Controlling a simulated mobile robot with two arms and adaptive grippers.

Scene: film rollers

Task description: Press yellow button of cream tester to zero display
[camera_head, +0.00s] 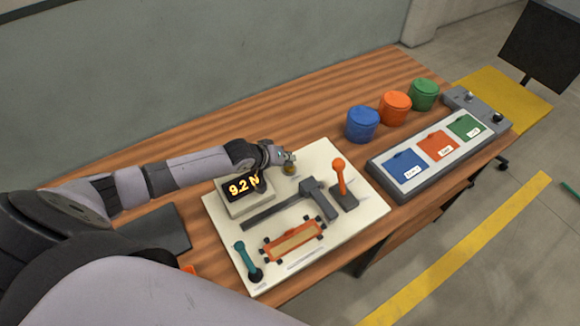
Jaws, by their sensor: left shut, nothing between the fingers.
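The cream tester (352,213) is a flat board on the wooden table. Its display (241,187) reads about "9.2 N" in orange digits, the last sign partly hidden. The yellow button (290,168) shows at the board's back edge, right of the display, partly covered by my gripper. My left gripper (286,158) is shut and empty, its tips right at the button. I cannot tell whether they touch it. My right gripper is not in view.
The tester carries an orange-knobbed lever (340,178), a dark grey clamp (312,195), an orange-framed roller piece (292,239) and a teal handle (241,254). Blue (362,125), orange (395,108) and green (423,95) pots stand behind a grey tray (398,190) with coloured panels.

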